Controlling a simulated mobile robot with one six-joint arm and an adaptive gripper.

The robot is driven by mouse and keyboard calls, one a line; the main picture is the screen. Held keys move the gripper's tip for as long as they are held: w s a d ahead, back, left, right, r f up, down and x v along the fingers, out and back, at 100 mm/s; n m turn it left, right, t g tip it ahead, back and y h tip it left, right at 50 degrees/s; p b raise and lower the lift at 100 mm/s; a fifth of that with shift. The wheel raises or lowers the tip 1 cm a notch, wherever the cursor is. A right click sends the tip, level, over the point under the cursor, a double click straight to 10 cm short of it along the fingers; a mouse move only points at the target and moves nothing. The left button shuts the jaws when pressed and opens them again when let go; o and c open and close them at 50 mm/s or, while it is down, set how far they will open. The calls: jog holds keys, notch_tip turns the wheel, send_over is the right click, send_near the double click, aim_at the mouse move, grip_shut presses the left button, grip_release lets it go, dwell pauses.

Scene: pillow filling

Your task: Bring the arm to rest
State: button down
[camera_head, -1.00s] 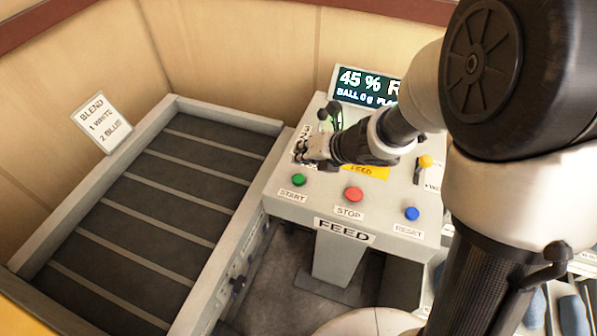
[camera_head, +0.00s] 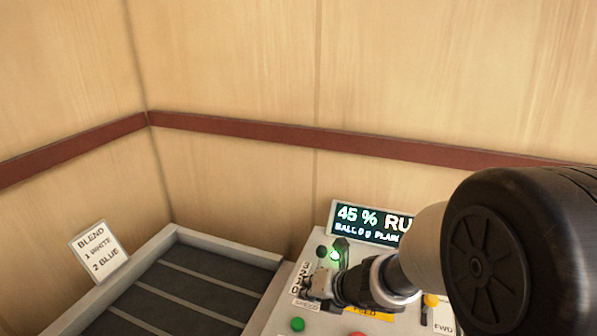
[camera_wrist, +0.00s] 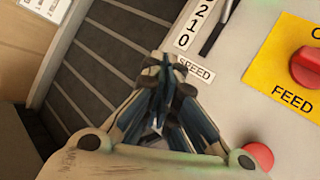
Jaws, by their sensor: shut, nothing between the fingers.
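My gripper (camera_head: 322,279) is over the left part of the feed panel in the head view, in front of the lit display (camera_head: 370,222). In the wrist view my gripper (camera_wrist: 166,62) has its fingers together with nothing between them. The fingertips are beside the SPEED label (camera_wrist: 196,69) and the number scale (camera_wrist: 194,27). Whether they touch the panel I cannot tell. My arm comes in from the right and covers part of the panel and display.
A slatted conveyor (camera_head: 180,291) lies left of the panel. The panel carries a green button (camera_head: 298,324), a yellow knob (camera_head: 431,300) and a red FEED knob (camera_wrist: 307,66). A BLEND sign (camera_head: 99,251) hangs on the wall.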

jog(key=s+d+r+m+t+h+b, duration=0.1)
jog(key=s+d+r+m+h, duration=0.3)
jog(key=d+m, duration=0.35)
jog(key=s+d+r+m+t+h, duration=0.1)
jog(key=d+r+m+h, duration=0.2)
jog(key=d+r+m, duration=0.5)
jog(key=s+a+f+m+g, duration=0.1)
jog(key=s+m+g, duration=0.1)
jog(key=s+m, duration=0.7)
jog(key=s+a+f+m+g+y+b, duration=0.1)
jog(key=s+a+m+g, duration=0.1)
jog(key=s+m, duration=0.8)
jog(key=s, duration=0.3)
jog(key=shift+a+g, duration=0.25)
jog(key=shift+g, duration=0.05)
jog(key=shift+s+d+f, duration=0.1)
jog(key=shift+d, duration=0.05)
